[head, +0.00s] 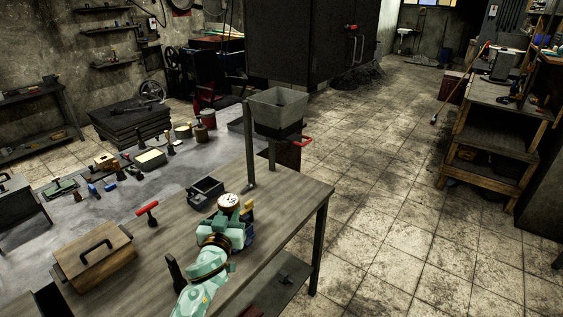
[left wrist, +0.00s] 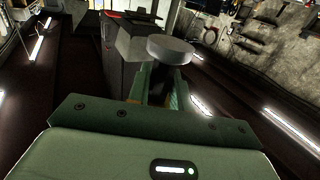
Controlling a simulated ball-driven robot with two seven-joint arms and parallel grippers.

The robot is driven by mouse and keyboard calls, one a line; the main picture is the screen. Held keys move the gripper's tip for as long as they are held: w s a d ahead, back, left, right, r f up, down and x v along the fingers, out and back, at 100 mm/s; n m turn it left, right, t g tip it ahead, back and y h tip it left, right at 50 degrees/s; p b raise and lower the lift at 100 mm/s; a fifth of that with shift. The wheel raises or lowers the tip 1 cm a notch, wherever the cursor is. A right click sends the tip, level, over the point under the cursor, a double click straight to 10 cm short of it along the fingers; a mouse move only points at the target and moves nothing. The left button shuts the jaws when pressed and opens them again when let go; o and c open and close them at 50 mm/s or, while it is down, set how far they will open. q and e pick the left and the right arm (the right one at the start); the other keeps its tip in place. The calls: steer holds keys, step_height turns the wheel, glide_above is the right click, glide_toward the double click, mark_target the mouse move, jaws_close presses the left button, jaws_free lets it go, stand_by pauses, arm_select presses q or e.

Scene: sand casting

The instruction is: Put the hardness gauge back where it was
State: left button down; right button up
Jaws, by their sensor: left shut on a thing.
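The hardness gauge (head: 229,200) has a round white dial and shows at the tip of my left gripper (head: 228,214) in the head view. My left gripper is shut on it above the right part of the wooden bench (head: 290,197). In the left wrist view, the gauge appears as a grey disc (left wrist: 171,49) between the fingers (left wrist: 160,82). Its lower part is hidden by the gripper. I cannot tell whether it touches the bench. My right gripper is not in view.
A dark open box (head: 205,192) stands just behind the gripper, and a blue container (head: 249,240) is partly hidden beside it. A red-handled tool (head: 148,209) and a wooden box (head: 95,258) lie to the left. A post with a grey hopper (head: 277,105) rises behind. The bench's right end is clear.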

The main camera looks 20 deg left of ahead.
mark_target(228, 201)
arm_select(q)
steer(key=r, duration=0.5)
steer(key=shift+s+d, duration=0.1)
steer(key=shift+s, duration=0.1)
steer(key=shift+s+d+r+b, duration=0.35)
steer(key=shift+s+r+b, duration=0.2)
steer(key=shift+s+r, duration=0.2)
steer(key=s+d+f+m+h+b, duration=0.1)
steer(key=s+d+f+b, duration=0.3)
steer(key=s, duration=0.6)
steer(key=s+d+f+m+h+b, duration=0.1)
steer(key=s+d+f+b, duration=0.3)
steer(key=s, duration=0.6)
steer(key=shift+d+f+h+b, duration=0.15)
steer(key=shift+f+h+b, duration=0.45)
steer(key=shift+f+b, duration=0.3)
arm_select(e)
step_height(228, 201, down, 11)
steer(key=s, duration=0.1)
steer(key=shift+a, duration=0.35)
arm_select(q)
steer(key=shift+r, duration=0.15)
steer(key=shift+w, duration=0.1)
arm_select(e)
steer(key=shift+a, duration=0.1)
